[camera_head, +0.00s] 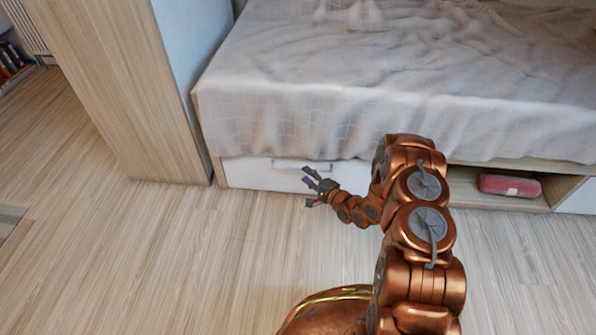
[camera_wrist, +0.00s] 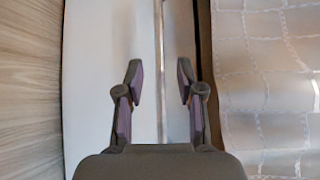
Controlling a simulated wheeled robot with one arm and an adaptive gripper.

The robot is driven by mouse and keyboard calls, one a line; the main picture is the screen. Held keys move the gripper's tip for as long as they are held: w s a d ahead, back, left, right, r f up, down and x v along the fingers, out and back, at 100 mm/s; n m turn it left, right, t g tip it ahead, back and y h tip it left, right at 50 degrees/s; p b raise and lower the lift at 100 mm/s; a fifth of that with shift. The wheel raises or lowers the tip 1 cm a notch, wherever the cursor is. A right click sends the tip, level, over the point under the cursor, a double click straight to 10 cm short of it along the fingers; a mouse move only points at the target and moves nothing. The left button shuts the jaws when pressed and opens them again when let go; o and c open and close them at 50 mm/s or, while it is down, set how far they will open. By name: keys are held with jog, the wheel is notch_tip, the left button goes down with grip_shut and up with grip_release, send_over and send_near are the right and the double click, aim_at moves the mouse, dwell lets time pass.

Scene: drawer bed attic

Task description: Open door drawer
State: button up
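A white drawer front (camera_head: 250,176) is set low in the bed base at the left, and it looks closed. Its pale bar handle (camera_head: 290,163) runs along the upper edge. In the wrist view the drawer front (camera_wrist: 95,75) fills the left and middle, and the handle (camera_wrist: 158,25) shows as a thin upright bar. My gripper (camera_head: 308,187) is open and empty in front of the drawer. In the wrist view my gripper (camera_wrist: 159,72) has its fingers spread on both sides of the handle's line. I cannot tell how far they are from it.
A bed with a pale rumpled cover (camera_head: 350,75) hangs over the drawer's top edge. A wooden cabinet (camera_head: 125,85) stands close at the left. An open shelf at the right holds a red case (camera_head: 510,185). The wooden floor (camera_head: 190,255) in front is clear.

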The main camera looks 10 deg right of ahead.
aim_at(298, 169)
jog(key=shift+b+x, duration=0.8)
jog(key=shift+x, duration=2)
grip_shut()
jog(key=shift+a, duration=0.1)
